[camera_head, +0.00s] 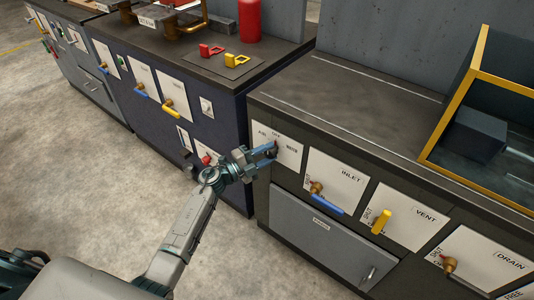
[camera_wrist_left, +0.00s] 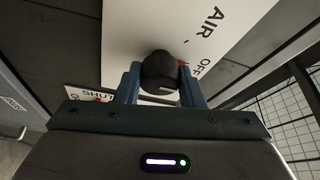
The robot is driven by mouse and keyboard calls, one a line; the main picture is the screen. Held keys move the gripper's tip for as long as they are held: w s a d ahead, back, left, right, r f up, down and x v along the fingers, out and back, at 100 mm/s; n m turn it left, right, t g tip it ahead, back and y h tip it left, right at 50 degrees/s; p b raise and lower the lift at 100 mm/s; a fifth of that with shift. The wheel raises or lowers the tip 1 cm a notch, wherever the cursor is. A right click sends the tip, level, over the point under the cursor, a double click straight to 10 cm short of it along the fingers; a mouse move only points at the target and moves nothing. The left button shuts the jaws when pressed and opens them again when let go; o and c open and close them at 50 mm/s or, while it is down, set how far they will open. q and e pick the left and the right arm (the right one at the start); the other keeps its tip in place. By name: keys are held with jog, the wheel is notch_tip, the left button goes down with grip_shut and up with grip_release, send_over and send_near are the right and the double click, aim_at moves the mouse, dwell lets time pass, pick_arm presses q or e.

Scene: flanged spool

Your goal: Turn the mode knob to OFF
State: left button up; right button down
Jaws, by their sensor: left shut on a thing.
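The mode knob (camera_wrist_left: 159,72) is a round black knob on a white label plate (camera_wrist_left: 135,25) in the left wrist view. A small red mark shows at its right edge, on the side of the word OFF. The word AIR stands higher on the plate. My left gripper (camera_wrist_left: 160,88) has one blue finger on each side of the knob and is shut on it. In the head view the left gripper (camera_head: 269,151) reaches the plate (camera_head: 290,152) at the left end of the dark cabinet, and its fingers largely hide the knob. My right gripper is out of view.
Right of the plate are the INLET valve with a blue lever (camera_head: 328,205), the VENT valve with a yellow lever (camera_head: 381,221) and the DRAIN valve (camera_head: 449,263). A grey door (camera_head: 320,238) lies below. A yellow-edged case (camera_head: 462,100) stands on top. Floor at left is clear.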

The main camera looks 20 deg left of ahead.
pick_arm(q)
jog(key=o, duration=1)
jog(key=shift+s+a+f, duration=0.15)
jog(key=shift+s+a, duration=0.2)
jog(key=shift+s, duration=0.05)
jog(key=r+b+v, duration=0.1)
jog(key=v, duration=0.8)
jog(key=shift+s+a+f, duration=0.25)
jog(key=shift+s+f, duration=0.05)
jog(key=shift+f, duration=0.2)
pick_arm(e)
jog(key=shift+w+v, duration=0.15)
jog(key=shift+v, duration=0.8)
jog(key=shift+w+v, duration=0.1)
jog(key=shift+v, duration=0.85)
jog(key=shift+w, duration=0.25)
